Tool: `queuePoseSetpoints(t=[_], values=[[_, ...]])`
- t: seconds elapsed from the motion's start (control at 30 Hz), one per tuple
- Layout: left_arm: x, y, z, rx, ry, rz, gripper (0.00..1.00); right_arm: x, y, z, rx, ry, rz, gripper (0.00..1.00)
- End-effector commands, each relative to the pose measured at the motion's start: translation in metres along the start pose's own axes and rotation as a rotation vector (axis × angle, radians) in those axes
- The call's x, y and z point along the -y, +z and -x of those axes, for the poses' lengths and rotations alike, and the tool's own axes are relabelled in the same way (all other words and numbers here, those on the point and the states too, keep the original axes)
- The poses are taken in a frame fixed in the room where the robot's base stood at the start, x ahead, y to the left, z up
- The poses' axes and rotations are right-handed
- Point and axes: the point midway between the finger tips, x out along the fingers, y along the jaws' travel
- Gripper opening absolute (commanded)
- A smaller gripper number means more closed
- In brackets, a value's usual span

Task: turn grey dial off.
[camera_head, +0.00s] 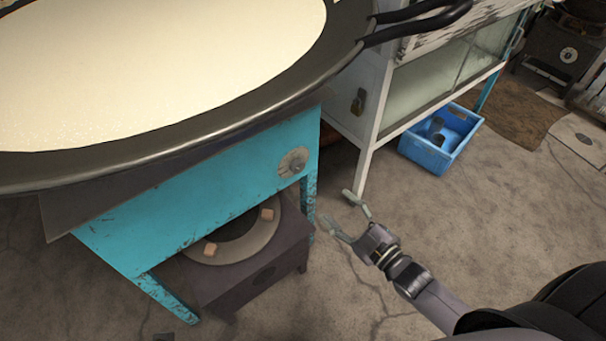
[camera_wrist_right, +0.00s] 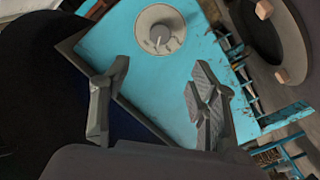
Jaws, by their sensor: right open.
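The round grey dial (camera_head: 293,162) sits on the front of the turquoise stand (camera_head: 215,185), near its right corner. In the right wrist view the dial (camera_wrist_right: 160,29) shows face on, with a knob in its middle, above and beyond my fingertips. My right gripper (camera_head: 344,212) is open and empty, to the right of and below the dial in the head view, apart from it. In the right wrist view my right gripper (camera_wrist_right: 160,85) has its two fingers spread wide, with nothing between them. My left gripper is not in view.
A wide pan of pale milk (camera_head: 150,60) rests on the stand, its dark handle (camera_head: 420,22) jutting right. A dark burner (camera_head: 245,262) stands under the stand. A white cabinet (camera_head: 375,95) and a blue crate (camera_head: 440,138) stand behind. Floor at front is clear.

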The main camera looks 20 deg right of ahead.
Motion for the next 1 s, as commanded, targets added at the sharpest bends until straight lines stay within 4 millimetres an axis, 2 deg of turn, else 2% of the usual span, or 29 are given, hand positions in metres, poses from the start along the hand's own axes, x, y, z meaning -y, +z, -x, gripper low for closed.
queuePoseSetpoints(t=[0.03, 0.4, 0.6, 0.8, 1.0], values=[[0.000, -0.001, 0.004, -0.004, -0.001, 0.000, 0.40, -0.001, 0.001, -0.012, -0.003, 0.004, 0.000, 0.55], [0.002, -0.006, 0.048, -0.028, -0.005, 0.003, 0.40, 0.000, 0.002, -0.091, -0.001, 0.003, 0.000, 0.55], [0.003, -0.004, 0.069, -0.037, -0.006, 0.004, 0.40, 0.001, 0.002, -0.126, 0.001, 0.002, -0.001, 0.55], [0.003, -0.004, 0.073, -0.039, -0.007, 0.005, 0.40, 0.000, 0.002, -0.144, 0.003, 0.000, -0.001, 0.55], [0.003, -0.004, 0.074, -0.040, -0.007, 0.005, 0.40, 0.000, 0.001, -0.147, 0.003, 0.000, -0.001, 0.55]])
